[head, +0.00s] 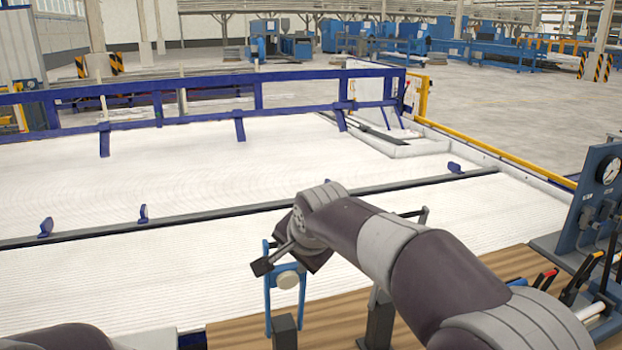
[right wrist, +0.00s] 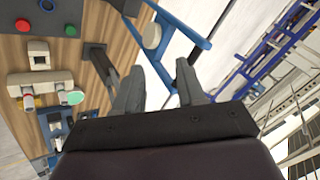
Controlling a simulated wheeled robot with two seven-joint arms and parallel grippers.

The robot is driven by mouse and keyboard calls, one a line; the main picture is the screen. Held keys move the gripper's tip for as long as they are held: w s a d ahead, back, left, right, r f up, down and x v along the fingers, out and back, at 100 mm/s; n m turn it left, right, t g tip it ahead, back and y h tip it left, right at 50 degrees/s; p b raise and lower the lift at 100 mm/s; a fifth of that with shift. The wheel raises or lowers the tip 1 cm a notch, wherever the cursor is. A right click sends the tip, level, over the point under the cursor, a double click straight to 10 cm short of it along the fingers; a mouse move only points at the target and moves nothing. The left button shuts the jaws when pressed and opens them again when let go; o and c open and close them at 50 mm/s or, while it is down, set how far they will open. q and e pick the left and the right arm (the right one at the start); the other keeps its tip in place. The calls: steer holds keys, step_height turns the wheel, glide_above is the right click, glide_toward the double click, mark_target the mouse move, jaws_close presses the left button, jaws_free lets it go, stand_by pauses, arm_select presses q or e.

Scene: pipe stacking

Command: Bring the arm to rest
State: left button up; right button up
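My right arm (head: 400,255) reaches in from the lower right of the head view and bends down over the wooden bench. My right gripper (head: 283,258) is just above and in front of a blue frame with a pale round knob (head: 287,280). In the right wrist view its two grey fingers (right wrist: 157,82) stand apart with no object clasped between them. The blue frame (right wrist: 187,38) lies beyond the fingertips there; whether it touches them I cannot tell. My left gripper is out of view; only a dark part of my left arm shows at the bottom left.
The wooden bench (head: 330,317) carries dark posts (head: 284,332) close below the gripper. A blue gauge panel (head: 588,200) stands at the right. Beyond is a wide white pipe bed (head: 200,190) with blue rails (head: 215,83). The wrist view shows red and green buttons (right wrist: 22,25).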

steer(key=s+d+f+n+g+h+b, duration=0.1)
steer(key=s+d+f+n, duration=0.25)
steer(key=f, duration=0.25)
steer(key=s+d+f+n+g, duration=0.1)
steer(key=s+d+f+n, duration=0.1)
steer(key=s+d+f, duration=0.3)
steer(key=s+d+f+n+g+h+b, duration=0.1)
steer(key=s+d+f+g+b, duration=0.2)
steer(key=s+d+f, duration=1.1)
steer(key=shift+s+f+n+g+h, duration=0.3)
steer(key=shift+s+n+g+h, duration=0.1)
steer(key=shift+s, duration=0.55)
